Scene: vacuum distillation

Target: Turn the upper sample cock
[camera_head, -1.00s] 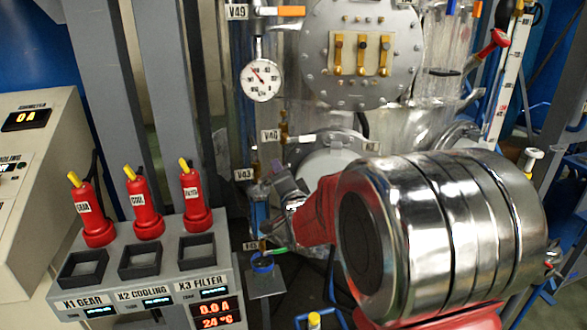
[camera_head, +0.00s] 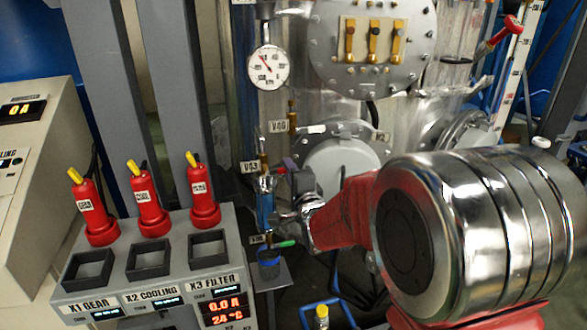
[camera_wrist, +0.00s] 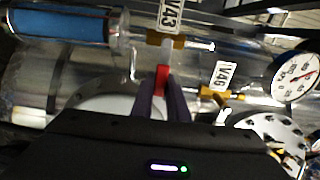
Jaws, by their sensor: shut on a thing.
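The upper sample cock, tagged V43, has a brass body (camera_head: 264,163) and a red handle (camera_head: 281,170). It sits above a clear sample vessel with blue liquid (camera_head: 266,208). In the wrist view, the red handle (camera_wrist: 162,77) lies between the tips of my two dark purple fingers. My gripper (camera_head: 288,168) is shut on this handle, which sticks out sideways from the brass body (camera_wrist: 166,41) in the wrist view. The fingers hide part of the handle. A lower cock with a green handle (camera_head: 286,244) is below the vessel.
A pressure gauge (camera_head: 268,67) and valve V46 (camera_head: 291,115) are above the cock. A round flange (camera_head: 342,165) stands behind my gripper. A control box (camera_head: 150,268) with several red plugs is at the left. A small stand (camera_head: 270,276) is below the vessel.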

